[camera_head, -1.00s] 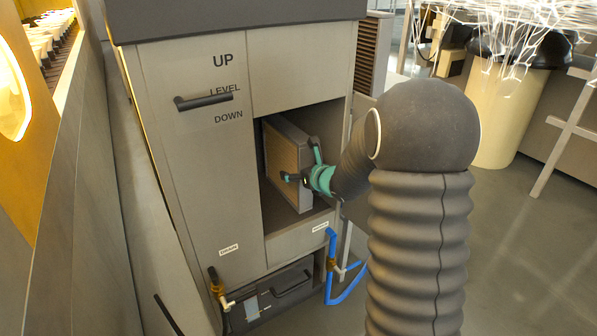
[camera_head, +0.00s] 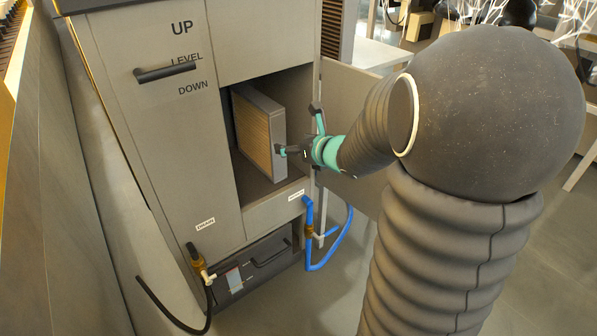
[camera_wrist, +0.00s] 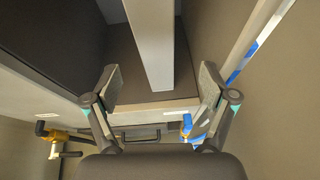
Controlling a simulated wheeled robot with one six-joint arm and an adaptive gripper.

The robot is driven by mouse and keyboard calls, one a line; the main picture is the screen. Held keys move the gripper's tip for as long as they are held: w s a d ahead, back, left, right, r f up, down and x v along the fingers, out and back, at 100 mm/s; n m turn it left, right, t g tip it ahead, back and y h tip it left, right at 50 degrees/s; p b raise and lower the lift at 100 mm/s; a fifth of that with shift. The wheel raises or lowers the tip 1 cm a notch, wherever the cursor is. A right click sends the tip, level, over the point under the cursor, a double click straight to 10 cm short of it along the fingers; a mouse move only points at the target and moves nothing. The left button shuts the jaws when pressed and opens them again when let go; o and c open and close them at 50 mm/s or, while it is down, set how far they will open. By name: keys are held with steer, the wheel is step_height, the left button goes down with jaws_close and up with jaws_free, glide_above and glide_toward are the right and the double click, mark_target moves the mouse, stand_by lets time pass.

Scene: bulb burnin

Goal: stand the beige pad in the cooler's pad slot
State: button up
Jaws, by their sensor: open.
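The beige pad (camera_head: 253,131), in a grey frame, stands upright inside the open bay of the cooler (camera_head: 155,122). Its face shows ribbed beige at the left of the bay in the head view. In the wrist view the pad's narrow grey edge (camera_wrist: 149,50) points toward me, between my fingers but beyond their tips. My gripper (camera_head: 299,134) is open and empty just in front of the bay, apart from the pad. In the wrist view the fingertips (camera_wrist: 161,84) are spread wide on either side. The pad's lower far end is hidden.
The bay's door (camera_head: 352,132) stands open on the right, close to my wrist. A lever handle (camera_head: 165,72) is on the front panel. A blue hose (camera_head: 327,247) and a black drain hose (camera_head: 172,318) hang below. A drawer (camera_head: 258,262) sits at the bottom.

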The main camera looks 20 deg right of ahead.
steer(key=s+d+r+m+g+h, duration=0.1)
steer(key=s+r+m+h, duration=0.2)
steer(key=s+m, duration=0.55)
steer(key=s+d+r+m+g+h, duration=0.1)
steer(key=s+r+m+h, duration=0.2)
steer(key=m, duration=1.1)
steer(key=s+a+f+m+g+y, duration=0.1)
steer(key=s+a+m, duration=0.3)
steer(key=s+m, duration=0.4)
steer(key=s+a+f+m+g+y, duration=0.1)
steer(key=s+a+m+g, duration=0.3)
steer(key=s+m, duration=0.4)
steer(key=shift+s+a+f, duration=0.25)
steer(key=shift+s+a, duration=0.15)
steer(key=shift+s, duration=0.85)
